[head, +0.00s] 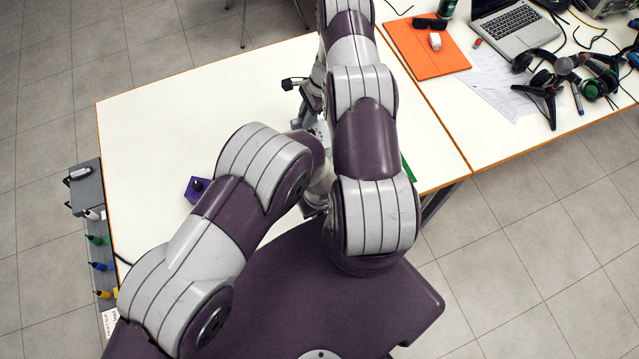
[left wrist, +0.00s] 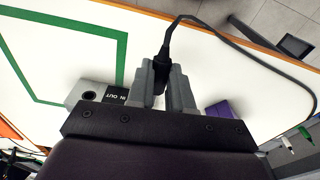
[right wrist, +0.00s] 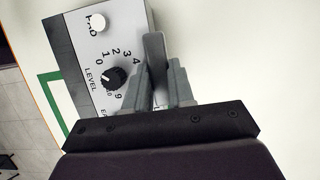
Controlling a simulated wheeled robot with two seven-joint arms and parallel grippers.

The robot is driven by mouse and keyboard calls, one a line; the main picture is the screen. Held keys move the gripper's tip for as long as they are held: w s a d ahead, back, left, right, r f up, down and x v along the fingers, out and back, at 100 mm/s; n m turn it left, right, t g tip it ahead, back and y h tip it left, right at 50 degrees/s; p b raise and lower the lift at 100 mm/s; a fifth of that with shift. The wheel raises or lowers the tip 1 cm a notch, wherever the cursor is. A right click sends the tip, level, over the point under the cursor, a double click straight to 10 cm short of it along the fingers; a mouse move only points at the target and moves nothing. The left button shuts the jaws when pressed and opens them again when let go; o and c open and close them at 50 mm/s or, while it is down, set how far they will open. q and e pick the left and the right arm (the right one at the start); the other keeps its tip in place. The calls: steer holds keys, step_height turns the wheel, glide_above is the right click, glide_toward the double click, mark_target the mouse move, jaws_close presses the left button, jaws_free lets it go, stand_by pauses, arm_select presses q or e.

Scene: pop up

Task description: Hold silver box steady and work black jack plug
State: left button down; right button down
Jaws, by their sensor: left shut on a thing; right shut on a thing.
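In the left wrist view, my left gripper (left wrist: 168,72) is shut on the black jack plug (left wrist: 166,50), whose cable curves off to the right. The plug's tip is hidden by the fingers. The silver box (left wrist: 90,92), with a black "IN OUT" label, lies just left of these fingers; I cannot tell whether the plug touches it. In the head view, my arms hide the box and most of both grippers.
A purple block (head: 196,190) stands on the white table (head: 160,130). A grey rack (head: 88,190) with coloured plugs hangs at the left edge. A green outline (left wrist: 122,50) marks the tabletop. A laptop (head: 515,27), headphones and an orange folder (head: 420,60) lie on the right table.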

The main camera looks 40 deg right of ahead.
steer(key=c, duration=0.9)
jaws_free()
steer(key=shift+s+f, duration=0.1)
steer(key=shift+f, duration=0.1)
steer(key=shift+r, duration=0.1)
steer(key=v, duration=0.8)
steer(key=shift+r, duration=0.1)
